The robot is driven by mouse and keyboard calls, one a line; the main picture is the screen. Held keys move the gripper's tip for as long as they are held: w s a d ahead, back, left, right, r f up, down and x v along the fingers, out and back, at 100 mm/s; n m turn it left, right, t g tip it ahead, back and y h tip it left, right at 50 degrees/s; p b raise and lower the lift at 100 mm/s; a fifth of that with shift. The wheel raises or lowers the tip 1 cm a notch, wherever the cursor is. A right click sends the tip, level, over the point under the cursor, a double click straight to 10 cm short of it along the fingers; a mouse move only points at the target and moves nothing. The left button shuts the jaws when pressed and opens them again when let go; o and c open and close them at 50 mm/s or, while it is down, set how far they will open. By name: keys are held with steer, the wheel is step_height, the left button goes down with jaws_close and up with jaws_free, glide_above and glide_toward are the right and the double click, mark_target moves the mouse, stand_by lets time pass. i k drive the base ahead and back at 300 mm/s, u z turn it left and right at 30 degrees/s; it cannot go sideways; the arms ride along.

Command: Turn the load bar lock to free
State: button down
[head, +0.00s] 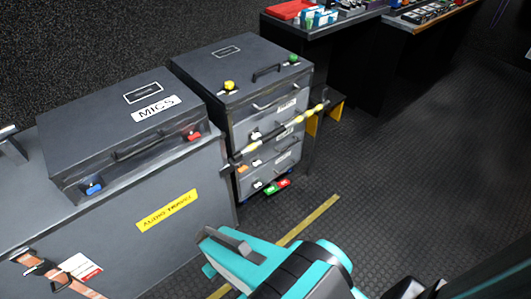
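A yellow-and-black load bar (285,127) runs slantwise across the front of a grey drawer case (242,80). Its left end is by the grey bench's corner, and its right end is near a dark stand with yellow parts. Small fittings show along the bar. Which one is the lock, and how it is set, is too small to tell. Teal and black parts of my arm fill the bottom middle, in front of and below the bar and apart from it in the picture.
A dark case labelled MICS (152,112) lies on the grey bench (195,225) at left. Red and green tags (277,187) are low by the drawers. A strap (52,274) hangs at lower left. The dark floor (400,170) to the right is clear.

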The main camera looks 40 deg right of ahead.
mark_target(241, 168)
steer(key=z, duration=0.9)
steer(key=k, duration=1)
steer(key=i, duration=0.8)
steer(key=z, duration=0.05)
